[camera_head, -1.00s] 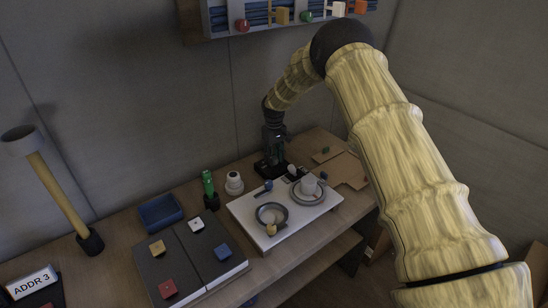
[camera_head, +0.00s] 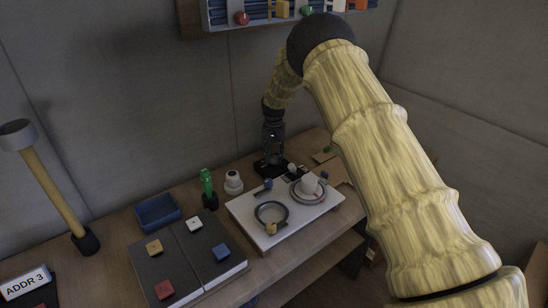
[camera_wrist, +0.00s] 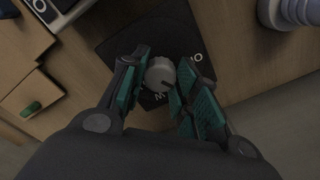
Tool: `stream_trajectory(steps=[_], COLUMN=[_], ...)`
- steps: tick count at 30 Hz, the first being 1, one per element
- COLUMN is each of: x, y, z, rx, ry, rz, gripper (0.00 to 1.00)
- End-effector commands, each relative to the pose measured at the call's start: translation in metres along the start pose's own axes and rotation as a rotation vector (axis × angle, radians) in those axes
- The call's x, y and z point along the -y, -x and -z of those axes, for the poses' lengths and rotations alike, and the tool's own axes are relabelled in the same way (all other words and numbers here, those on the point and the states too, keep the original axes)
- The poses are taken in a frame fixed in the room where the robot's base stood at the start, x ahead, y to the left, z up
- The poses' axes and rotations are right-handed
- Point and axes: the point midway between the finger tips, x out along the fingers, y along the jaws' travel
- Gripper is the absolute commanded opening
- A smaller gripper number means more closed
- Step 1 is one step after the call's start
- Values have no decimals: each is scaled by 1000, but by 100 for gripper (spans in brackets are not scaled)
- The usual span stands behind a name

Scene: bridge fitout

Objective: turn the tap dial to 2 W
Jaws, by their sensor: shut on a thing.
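The tap dial (camera_wrist: 160,73) is a round pale grey knob on a dark plate (camera_wrist: 118,38) in the wrist view. White letters on the plate show beside the knob, partly covered by the fingers. I cannot read the dial's setting. My gripper (camera_wrist: 161,78) has its teal-padded fingers on both sides of the knob and is shut on it. In the head view my gripper (camera_head: 272,150) points down over the dark plate (camera_head: 268,168) at the back of the bench. The knob is hidden there.
A white board (camera_head: 250,226) with a grey ring (camera_head: 271,205) and a cup (camera_head: 309,184) lies in front of the plate. A green bottle-like item (camera_head: 207,184) and a white stacked item (camera_head: 233,182) stand to its left. A wall (camera_head: 120,100) rises close behind.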

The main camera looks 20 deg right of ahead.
Motion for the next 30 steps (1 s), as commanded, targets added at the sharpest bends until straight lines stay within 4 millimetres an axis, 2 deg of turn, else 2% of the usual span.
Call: stream_trajectory(steps=[1,10,23,24,27,30], x=[-2,-1,-1,-1,-1,-1], y=[-9,-9,-9,-9,-7,-5], z=[-7,-7,-7,-7,-5,-4], rx=[17,17,18,18,14,10], ry=[-21,-95,-101,-101,-101,-101], rz=[-7,-7,-6,-6,-5,-4], gripper=[7,7,7,38,53,53])
